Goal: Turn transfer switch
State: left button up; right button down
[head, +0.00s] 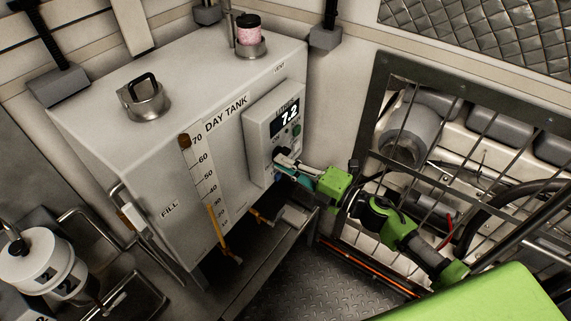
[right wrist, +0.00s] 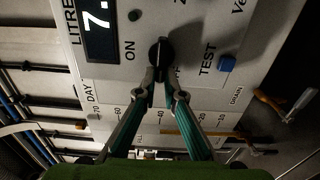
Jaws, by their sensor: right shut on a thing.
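The transfer switch is a black rotary knob (right wrist: 159,49) on a grey control panel, with ON and TEST printed around it in the right wrist view. The panel (head: 258,119) is fixed to the front of the white day tank (head: 140,80) in the head view, and its display reads 7.2. My right gripper (right wrist: 160,78) has its fingertips together on the knob. In the head view my right gripper (head: 284,164) reaches the lower part of the panel from the right and partly hides the knob. My left gripper is in neither view.
A blue button (right wrist: 227,63) and a small green lamp (right wrist: 133,15) sit close to the knob. A barred guard (head: 440,160) over machinery stands right of my right arm. White containers (head: 45,265) stand at the lower left. Tread-plate floor (head: 285,275) lies below.

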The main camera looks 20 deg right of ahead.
jog(key=c, duration=2.1)
grip_release()
jog(key=shift+c, duration=0.2)
jog(key=shift+s+d, duration=0.1)
jog(key=v, duration=1.1)
jog(key=shift+s+d, duration=0.25)
jog(key=shift+s, duration=0.05)
